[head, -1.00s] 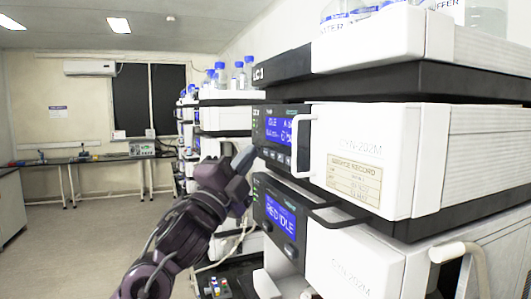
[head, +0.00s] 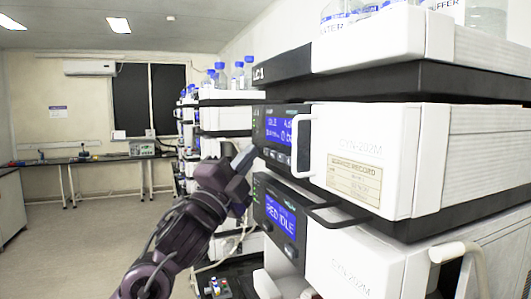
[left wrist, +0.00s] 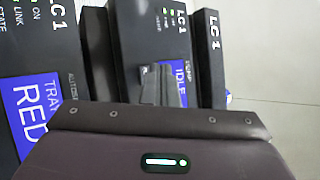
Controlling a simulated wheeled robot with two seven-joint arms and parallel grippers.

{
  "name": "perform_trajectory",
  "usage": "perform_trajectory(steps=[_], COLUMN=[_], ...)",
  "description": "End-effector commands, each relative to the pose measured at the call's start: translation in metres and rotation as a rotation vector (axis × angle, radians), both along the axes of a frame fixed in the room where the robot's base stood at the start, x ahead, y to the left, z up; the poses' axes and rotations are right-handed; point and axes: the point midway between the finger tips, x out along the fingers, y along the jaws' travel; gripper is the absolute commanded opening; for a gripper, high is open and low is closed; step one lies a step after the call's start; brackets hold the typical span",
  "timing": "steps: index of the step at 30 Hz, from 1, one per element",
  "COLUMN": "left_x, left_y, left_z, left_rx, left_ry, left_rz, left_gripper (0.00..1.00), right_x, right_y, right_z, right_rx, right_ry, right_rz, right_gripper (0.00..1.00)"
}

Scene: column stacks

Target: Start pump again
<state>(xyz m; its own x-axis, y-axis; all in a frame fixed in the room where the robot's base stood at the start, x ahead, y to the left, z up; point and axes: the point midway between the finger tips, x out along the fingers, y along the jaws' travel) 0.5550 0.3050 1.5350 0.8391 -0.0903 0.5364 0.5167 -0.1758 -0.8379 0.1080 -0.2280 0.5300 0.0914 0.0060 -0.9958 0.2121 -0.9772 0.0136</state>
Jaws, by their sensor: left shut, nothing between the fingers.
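The pump module has a dark front panel with a blue display reading IDLE (head: 278,131) and small buttons under it, in the middle of the head view. My left gripper (head: 244,158) is shut and empty, its fingertips close to the left edge of that panel; contact cannot be told. In the left wrist view the closed fingers (left wrist: 163,86) stand in front of the panel and partly cover the blue IDLE display (left wrist: 182,82). My right gripper is not in view.
White handles (head: 302,146) stick out from the fronts. Blue-capped bottles (head: 221,74) stand on a farther stack. Open floor (head: 70,240) lies to the left.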

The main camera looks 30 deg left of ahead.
Motion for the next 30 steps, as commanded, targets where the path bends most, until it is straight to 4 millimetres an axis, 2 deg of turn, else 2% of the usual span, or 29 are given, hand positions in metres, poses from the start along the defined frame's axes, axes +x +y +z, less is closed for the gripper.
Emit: perform_trajectory(steps=[30], left_x=[0.0071], left_y=[-0.0062], left_z=[0.0005], left_rx=[0.000], left_ry=[0.000], left_rz=[0.000], left_gripper=[0.00], right_x=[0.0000], right_y=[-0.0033], right_z=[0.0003], right_rx=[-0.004], right_ry=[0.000], right_rz=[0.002], right_gripper=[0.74])
